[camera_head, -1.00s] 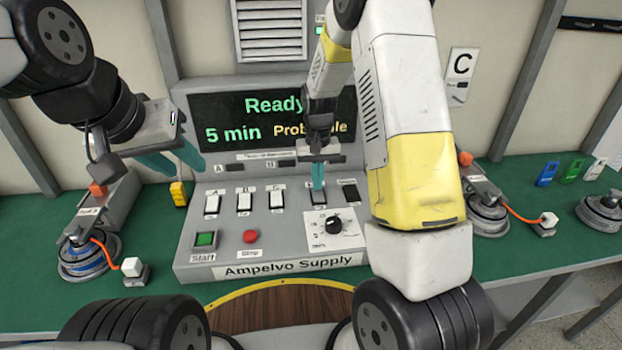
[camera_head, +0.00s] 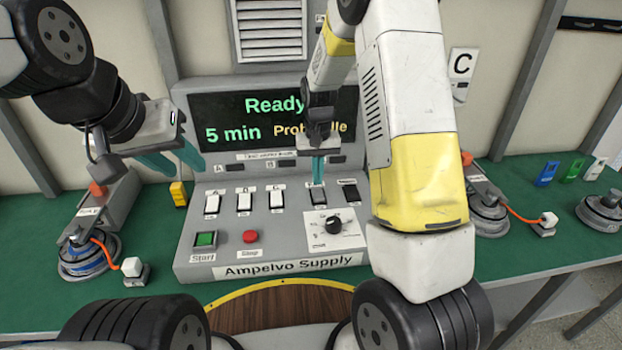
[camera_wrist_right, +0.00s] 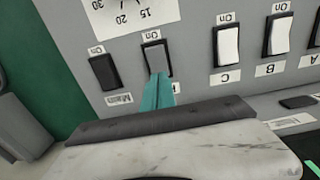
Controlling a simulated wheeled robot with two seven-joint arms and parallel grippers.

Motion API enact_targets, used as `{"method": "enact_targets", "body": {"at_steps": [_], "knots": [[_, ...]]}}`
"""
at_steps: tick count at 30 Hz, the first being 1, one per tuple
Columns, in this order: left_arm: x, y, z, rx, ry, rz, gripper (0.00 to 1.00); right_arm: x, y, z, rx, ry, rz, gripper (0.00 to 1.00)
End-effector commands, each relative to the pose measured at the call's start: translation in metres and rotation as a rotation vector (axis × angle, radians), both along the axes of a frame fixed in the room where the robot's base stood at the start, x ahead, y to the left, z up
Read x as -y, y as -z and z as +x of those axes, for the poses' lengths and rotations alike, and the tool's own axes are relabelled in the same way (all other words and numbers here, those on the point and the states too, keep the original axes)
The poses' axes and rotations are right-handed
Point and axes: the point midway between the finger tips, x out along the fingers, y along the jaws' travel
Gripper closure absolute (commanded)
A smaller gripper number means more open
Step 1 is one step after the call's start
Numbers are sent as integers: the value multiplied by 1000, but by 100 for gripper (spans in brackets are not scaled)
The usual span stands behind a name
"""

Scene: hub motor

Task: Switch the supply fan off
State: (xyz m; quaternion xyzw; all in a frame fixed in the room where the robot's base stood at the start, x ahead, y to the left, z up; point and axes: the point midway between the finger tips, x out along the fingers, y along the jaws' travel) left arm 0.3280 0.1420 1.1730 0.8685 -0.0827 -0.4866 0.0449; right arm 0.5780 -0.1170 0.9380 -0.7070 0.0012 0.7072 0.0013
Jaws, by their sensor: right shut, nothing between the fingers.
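The grey control panel (camera_head: 290,235) carries a row of rocker switches. Three white ones are marked A, B and C. To their right is a switch (camera_head: 318,199) under my right gripper; in the right wrist view this rocker (camera_wrist_right: 155,57) looks grey and its lower label is mostly hidden by the fingers. The dark Main switch (camera_wrist_right: 103,72) is beside it. My right gripper (camera_head: 318,183) is shut and empty, its teal fingertips (camera_wrist_right: 158,78) at the grey rocker's edge; contact is unclear. My left gripper (camera_head: 188,172) is open and empty left of the screen.
The screen (camera_head: 270,118) reads Ready and 5 min. A dial (camera_head: 333,224), a green Start button (camera_head: 205,239) and a red Stop button (camera_head: 250,237) sit below the switches. Hub motors (camera_head: 88,255) with orange cables stand on the green bench at both sides.

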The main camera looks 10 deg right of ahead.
Motion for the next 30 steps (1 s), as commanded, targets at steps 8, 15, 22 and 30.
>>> {"method": "enact_targets", "body": {"at_steps": [8,15,22,30], "knots": [[0,0,0,0,0,0,64,0,-23,0,1,-1,0,100],[0,0,0,0,0,0,64,0,-41,1,2,0,0,100],[0,0,0,0,0,0,64,0,-44,0,0,0,0,100],[0,0,0,0,0,0,64,1,-56,-4,16,2,12,100]]}}
